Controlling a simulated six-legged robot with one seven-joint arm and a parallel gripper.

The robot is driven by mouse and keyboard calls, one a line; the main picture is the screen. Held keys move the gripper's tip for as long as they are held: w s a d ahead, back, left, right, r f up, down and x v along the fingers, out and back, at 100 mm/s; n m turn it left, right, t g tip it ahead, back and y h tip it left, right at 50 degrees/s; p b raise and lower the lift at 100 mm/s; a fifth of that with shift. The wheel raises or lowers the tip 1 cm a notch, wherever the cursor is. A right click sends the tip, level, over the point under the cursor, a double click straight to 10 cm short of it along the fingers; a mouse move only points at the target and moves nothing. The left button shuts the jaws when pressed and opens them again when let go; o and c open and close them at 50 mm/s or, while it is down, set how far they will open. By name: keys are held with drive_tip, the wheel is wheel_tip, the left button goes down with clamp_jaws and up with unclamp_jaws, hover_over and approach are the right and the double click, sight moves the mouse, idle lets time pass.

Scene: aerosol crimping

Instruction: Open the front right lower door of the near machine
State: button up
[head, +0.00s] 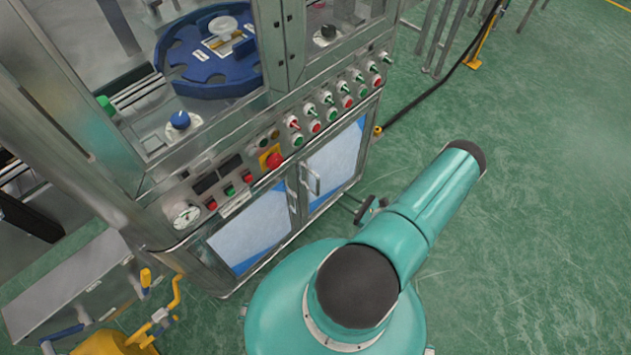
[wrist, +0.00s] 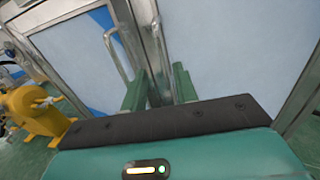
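The near machine's front right lower door (head: 338,160) is closed, a pale panel with a blue corner in a metal frame. Its upright bar handle (head: 312,181) is at the door's left edge. In the wrist view the right door (wrist: 235,45) fills the right side. My gripper (wrist: 160,76) faces the seam between the two doors, its two green fingers apart. A metal upright, seemingly the right door's handle, runs down toward the gap between them; I cannot tell whether they touch it. In the head view my arm hides most of the gripper.
The front left lower door (head: 250,228) is also closed; its handle (wrist: 118,52) shows left of my fingers. A control panel with a red button (head: 273,160) is above the doors. A yellow machine part (wrist: 35,110) stands at left. Green floor (head: 540,200) is clear at right.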

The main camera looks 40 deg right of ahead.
hover_over(318, 194)
drive_tip(key=shift+w+d, duration=0.2)
drive_tip(key=shift+w, duration=0.1)
clamp_jaws()
